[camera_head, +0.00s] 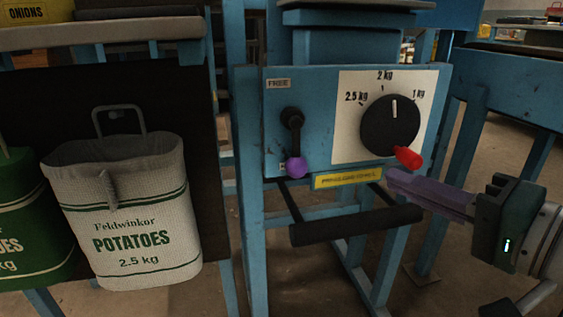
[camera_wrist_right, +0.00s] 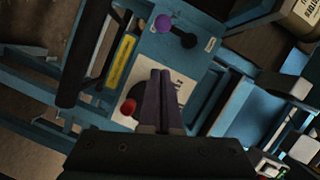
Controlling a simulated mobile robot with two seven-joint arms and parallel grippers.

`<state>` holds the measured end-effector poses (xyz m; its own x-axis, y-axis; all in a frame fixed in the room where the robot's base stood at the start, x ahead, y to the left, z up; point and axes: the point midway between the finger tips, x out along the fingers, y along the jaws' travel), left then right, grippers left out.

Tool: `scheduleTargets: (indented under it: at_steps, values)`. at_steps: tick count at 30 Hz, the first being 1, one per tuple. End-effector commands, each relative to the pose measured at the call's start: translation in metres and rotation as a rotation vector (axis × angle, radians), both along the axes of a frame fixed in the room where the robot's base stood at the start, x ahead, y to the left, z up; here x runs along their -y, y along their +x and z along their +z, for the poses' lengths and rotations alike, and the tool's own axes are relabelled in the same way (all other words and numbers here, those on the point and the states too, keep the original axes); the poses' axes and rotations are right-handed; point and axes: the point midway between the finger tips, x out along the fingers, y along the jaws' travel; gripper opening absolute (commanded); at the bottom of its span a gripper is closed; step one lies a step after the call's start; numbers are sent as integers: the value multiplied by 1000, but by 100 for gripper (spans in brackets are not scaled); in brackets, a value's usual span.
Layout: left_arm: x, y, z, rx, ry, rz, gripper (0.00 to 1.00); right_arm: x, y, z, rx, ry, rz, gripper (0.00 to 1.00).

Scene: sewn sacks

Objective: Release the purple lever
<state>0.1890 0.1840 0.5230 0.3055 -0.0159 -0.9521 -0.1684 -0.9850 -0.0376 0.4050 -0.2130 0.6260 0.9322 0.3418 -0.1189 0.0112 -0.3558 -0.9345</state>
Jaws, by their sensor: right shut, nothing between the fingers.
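The purple lever (camera_head: 296,167) is a black arm with a purple ball at its lower end, on the left of the blue panel (camera_head: 310,100). It hangs down below the label FREE. In the right wrist view the purple ball (camera_wrist_right: 163,23) shows near the top, beyond the fingers. My right gripper (camera_head: 392,180) is shut and empty, just below the red-tipped dial, to the right of the lever and apart from it. Its closed fingers (camera_wrist_right: 159,85) point up in the wrist view. My left gripper is not in view.
A black dial (camera_head: 390,125) with a red handle (camera_head: 408,157) sits on a white scale plate. A black bar (camera_head: 355,226) juts out below the panel. A white potato sack (camera_head: 130,215) hangs at left beside a green sack (camera_head: 35,220). A yellow label (camera_head: 347,178) is under the panel.

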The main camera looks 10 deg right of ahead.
Motion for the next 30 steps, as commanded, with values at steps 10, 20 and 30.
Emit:
scheduleTargets:
  at_steps: [10,20,30]
  values:
    - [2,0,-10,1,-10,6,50,-26,68,-9,4,5,0,0]
    - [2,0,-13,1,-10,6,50,-60,93,-21,0,3,3,0]
    - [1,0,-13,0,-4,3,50,-65,95,-22,0,0,3,0]
